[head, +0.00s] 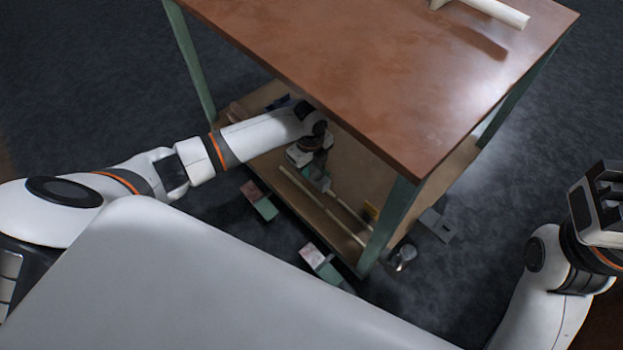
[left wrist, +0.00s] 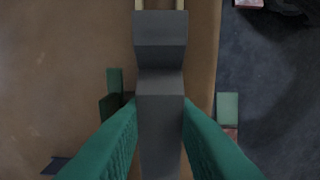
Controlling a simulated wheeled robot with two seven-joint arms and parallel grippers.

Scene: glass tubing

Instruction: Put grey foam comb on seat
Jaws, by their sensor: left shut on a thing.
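My left gripper (left wrist: 160,125) is shut on the grey foam comb (left wrist: 160,85), a long dark grey block with a stepped profile. Its green fingers press the block from both sides. The comb lies over the tan lower shelf (left wrist: 60,60); whether it touches the shelf is not clear. In the head view my left gripper (head: 316,174) reaches in under the tabletop, over that shelf. I cannot make out which part is the seat. My right gripper (head: 600,185) is raised at the right edge, away from the table; its finger gap is unclear.
Two pale rods (head: 310,194) lie along the shelf near the comb. The brown tabletop (head: 390,75) overhangs the arm, with a green leg (head: 390,225) at the near corner. Pink-and-green blocks (head: 321,263), a grey plate (head: 438,225) and a shiny round object (head: 402,257) are on the floor.

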